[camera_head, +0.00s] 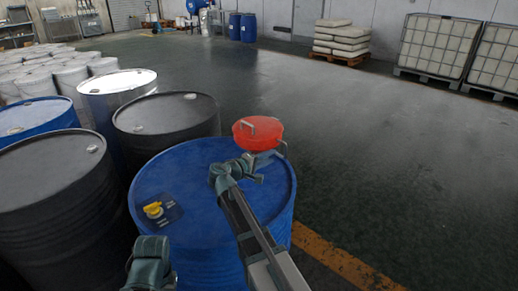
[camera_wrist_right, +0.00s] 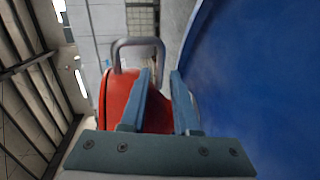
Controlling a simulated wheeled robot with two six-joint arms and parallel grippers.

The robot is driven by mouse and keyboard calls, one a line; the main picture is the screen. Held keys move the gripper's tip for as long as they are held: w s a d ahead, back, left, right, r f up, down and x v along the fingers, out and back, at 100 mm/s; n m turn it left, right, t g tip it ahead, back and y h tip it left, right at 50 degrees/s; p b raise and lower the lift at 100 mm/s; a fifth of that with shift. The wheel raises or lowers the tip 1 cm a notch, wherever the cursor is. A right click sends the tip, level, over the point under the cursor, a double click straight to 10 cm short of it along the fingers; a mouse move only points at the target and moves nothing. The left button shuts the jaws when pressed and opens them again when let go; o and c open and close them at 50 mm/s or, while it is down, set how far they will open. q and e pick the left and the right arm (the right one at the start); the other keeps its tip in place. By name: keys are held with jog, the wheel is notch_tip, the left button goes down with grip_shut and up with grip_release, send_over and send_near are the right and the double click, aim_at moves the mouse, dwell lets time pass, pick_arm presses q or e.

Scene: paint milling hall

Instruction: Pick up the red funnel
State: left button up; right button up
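The red funnel (camera_head: 258,134) shows at the far edge of the large blue drum (camera_head: 180,215); I cannot tell from here how it rests there. It has a wide round top and grey metal handles. My right gripper (camera_head: 268,160) is just on the near side of the funnel, over the drum top. In the right wrist view its two fingers (camera_wrist_right: 161,75) stand apart. The funnel's red side (camera_wrist_right: 115,92) shows behind and beside one finger, with a grey handle (camera_wrist_right: 138,44) beyond the tips.
A yellow cap (camera_head: 153,210) sits on the drum top. Black drums (camera_head: 168,118) and a pale-topped drum (camera_head: 117,82) crowd the left. Stacked sacks (camera_head: 341,40) and caged tanks (camera_head: 438,45) stand at the back. The floor on the right is clear.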

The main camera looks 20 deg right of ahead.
aim_at(277, 155)
jog(key=b+x, duration=0.1)
jog(key=x, duration=0.4)
jog(key=shift+w, duration=0.1)
grip_shut()
dwell(1.2)
